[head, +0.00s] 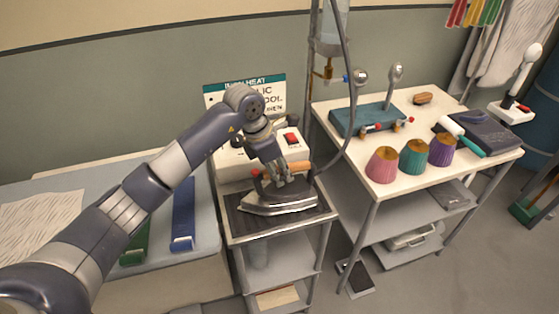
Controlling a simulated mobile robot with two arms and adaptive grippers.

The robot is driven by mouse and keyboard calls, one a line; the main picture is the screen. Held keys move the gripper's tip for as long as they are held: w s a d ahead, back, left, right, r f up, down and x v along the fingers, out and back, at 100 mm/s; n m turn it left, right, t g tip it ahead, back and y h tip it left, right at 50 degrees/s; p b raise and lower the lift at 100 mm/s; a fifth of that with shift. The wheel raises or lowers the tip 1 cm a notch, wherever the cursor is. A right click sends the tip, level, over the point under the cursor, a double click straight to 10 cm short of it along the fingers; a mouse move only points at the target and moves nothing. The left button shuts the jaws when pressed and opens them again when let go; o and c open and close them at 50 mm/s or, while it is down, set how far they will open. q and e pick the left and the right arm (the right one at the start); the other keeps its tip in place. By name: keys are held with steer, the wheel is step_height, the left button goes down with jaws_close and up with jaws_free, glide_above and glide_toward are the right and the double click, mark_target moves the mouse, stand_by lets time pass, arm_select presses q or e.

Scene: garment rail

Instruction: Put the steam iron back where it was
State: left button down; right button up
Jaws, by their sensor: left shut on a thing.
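The steam iron (280,207) has a dark body and a pale metal soleplate. It is upright over the dark pad (236,218) on top of the small metal stand. I cannot tell whether its sole touches the pad or is just above it. My left gripper (277,180) reaches in from the left and is shut on the iron's handle, partly hiding it. A dark hose (350,100) hangs down from above towards the iron. My right gripper is not in view.
A white unit (298,152) and an "IRON HEAT" sign (275,82) stand behind the iron. The right table (335,118) holds three thread cones (413,157) and tools. The left board (95,180) carries a blue strip (183,215) and a green one (136,245).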

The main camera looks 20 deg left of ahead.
arm_select(q)
steer(key=shift+w, duration=0.1)
steer(key=shift+f, duration=0.1)
steer(key=c, duration=1.4)
jaws_free()
steer(key=shift+f, duration=0.1)
steer(key=shift+c, duration=0.2)
steer(key=shift+o, duration=0.2)
steer(key=shift+s, duration=0.2)
